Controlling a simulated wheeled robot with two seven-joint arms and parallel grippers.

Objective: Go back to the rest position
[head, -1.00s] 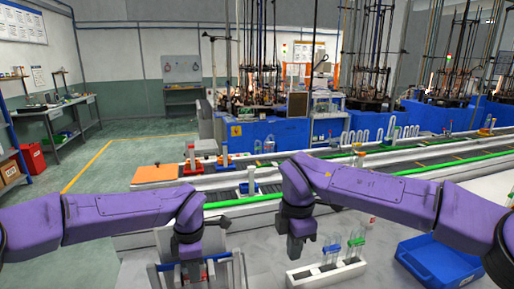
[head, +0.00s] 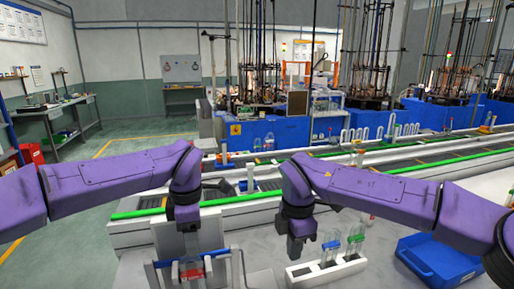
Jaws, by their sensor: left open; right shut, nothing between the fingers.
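My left gripper (head: 188,228) hangs pointing down above a grey-blue metal stand (head: 238,262) at the front of the worktable. A red part (head: 191,273) shows inside the stand, below the gripper. The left gripper is open and I see nothing held in it. My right gripper (head: 296,252) points down over the grey tabletop, left of a white rack (head: 318,276) with glass pieces in it. It is shut with nothing in it. The lower part of the stand is cut off by the picture's bottom edge.
A blue tray (head: 440,262) lies at the right, close to my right arm. A conveyor line with a green edge (head: 262,198) runs behind the worktable. Blue machines (head: 250,134) stand further back. Bare tabletop lies between the stand and the rack.

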